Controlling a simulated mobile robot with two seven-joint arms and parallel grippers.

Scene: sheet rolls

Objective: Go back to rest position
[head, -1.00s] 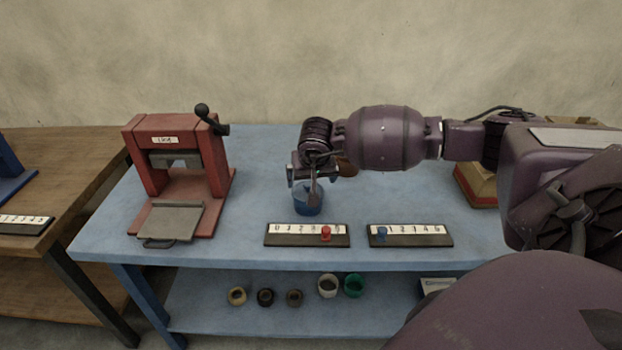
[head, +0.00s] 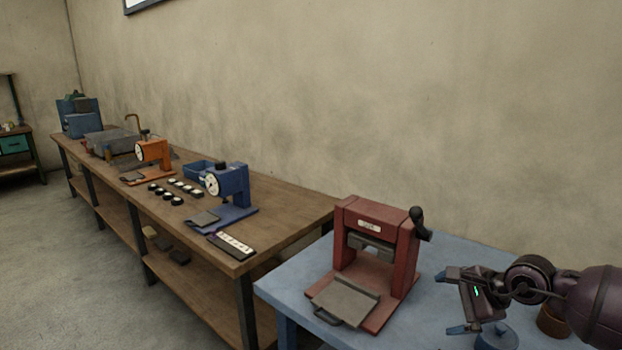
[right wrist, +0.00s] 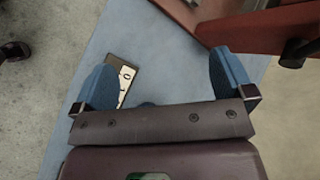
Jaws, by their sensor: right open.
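My right gripper (head: 450,302) is at the lower right of the head view, with its blue-tipped fingers spread apart and pointing left over the blue table (head: 470,252). Nothing shows between them. A blue cup (head: 496,338) stands on the table just below and right of the gripper, partly cut off by the frame. My left gripper is not in view.
A red press (head: 375,262) with a black handle stands left of my right gripper, close by. A wooden bench (head: 290,207) with a blue gauge (head: 228,188) and orange gauge (head: 152,153) runs off left.

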